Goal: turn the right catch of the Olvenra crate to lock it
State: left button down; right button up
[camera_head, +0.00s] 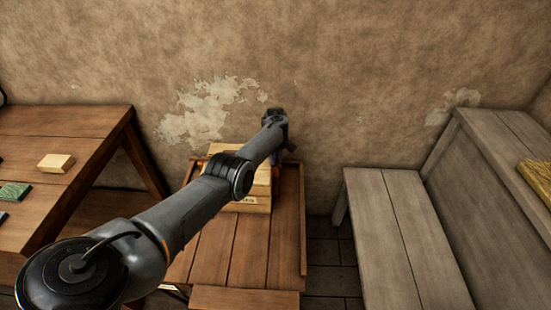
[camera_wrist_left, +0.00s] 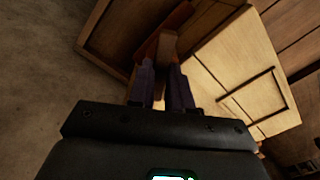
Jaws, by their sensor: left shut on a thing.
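The pale wooden Olvenra crate (camera_head: 250,205) stands on the middle bench, partly hidden behind my left arm. It also shows in the left wrist view (camera_wrist_left: 235,60), with a dark line on its face. My left gripper (camera_wrist_left: 164,75) is at the crate's right side in the head view, its dark fingers pointing at a small brown piece (camera_wrist_left: 167,45). This piece, seemingly the right catch, is between the fingertips, and the gripper is shut on it. The catch's exact turn is hard to tell. In the head view the fingers are mostly hidden behind the wrist.
The middle bench (camera_head: 210,255) has bare planks in front of the crate and a raised right edge. A left table (camera_head: 75,120) holds a pale block (camera_head: 56,163) and a green block (camera_head: 13,192). A grey bench (camera_head: 395,240) stands at the right. A plaster wall rises close behind.

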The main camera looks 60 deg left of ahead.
pick_arm(q)
jog(key=n+b, duration=0.1)
jog(key=n, duration=0.2)
jog(key=shift+f+n, duration=0.1)
jog(key=shift+n, duration=0.2)
jog(key=n+b, duration=0.1)
jog(key=n, duration=0.2)
jog(key=shift+n, duration=0.3)
jog(key=n+b, duration=0.1)
jog(key=n, duration=0.1)
jog(key=shift+n, duration=0.4)
jog(key=shift+n+b, duration=0.3)
jog(key=shift+n, duration=0.3)
jog(key=c, duration=1)
grip_release()
jog(key=shift+c, duration=0.2)
